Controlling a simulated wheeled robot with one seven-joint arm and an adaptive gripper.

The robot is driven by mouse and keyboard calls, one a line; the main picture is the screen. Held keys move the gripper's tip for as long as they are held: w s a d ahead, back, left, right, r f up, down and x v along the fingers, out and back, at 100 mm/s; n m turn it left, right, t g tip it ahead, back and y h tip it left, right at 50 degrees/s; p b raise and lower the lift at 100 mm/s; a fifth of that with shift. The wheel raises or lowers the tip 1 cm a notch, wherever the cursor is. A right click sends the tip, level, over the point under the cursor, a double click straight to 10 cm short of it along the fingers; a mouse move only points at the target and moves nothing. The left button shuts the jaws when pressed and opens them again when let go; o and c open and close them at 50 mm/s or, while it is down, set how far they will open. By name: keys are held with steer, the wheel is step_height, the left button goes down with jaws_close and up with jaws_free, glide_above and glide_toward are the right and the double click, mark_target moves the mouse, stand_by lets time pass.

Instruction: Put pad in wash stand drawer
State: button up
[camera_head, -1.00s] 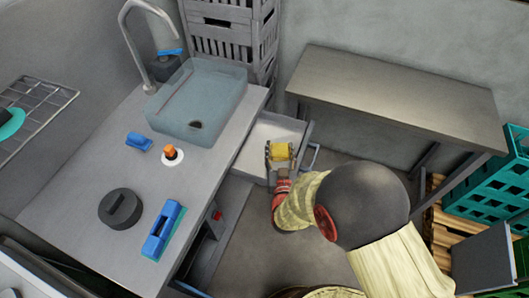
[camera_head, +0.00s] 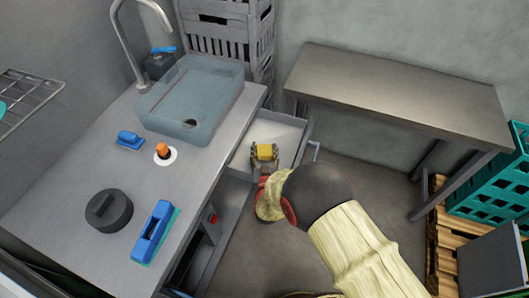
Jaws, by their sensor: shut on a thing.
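The yellow pad (camera_head: 265,151) is held in my gripper (camera_head: 265,154), which is shut on it. My gripper and the pad appear over the open wash stand drawer (camera_head: 290,133). The drawer is pulled out from under the sink end of the wash stand (camera_head: 215,139), and its light floor looks bare around the pad. I cannot tell how far the pad is above the drawer floor.
On the counter are a glass sink (camera_head: 193,99), a blue brush (camera_head: 130,140), an orange-topped item (camera_head: 163,150), a dark round weight (camera_head: 108,210) and a blue tool (camera_head: 154,232). Grey crates (camera_head: 225,35) are stacked behind.

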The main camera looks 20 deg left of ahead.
steer(key=o, duration=1.1)
steer(key=shift+r, duration=0.15)
steer(key=p+v, duration=0.2)
steer(key=v, duration=0.5)
steer(key=shift+s+d, duration=0.1)
steer(key=shift+s, duration=0.15)
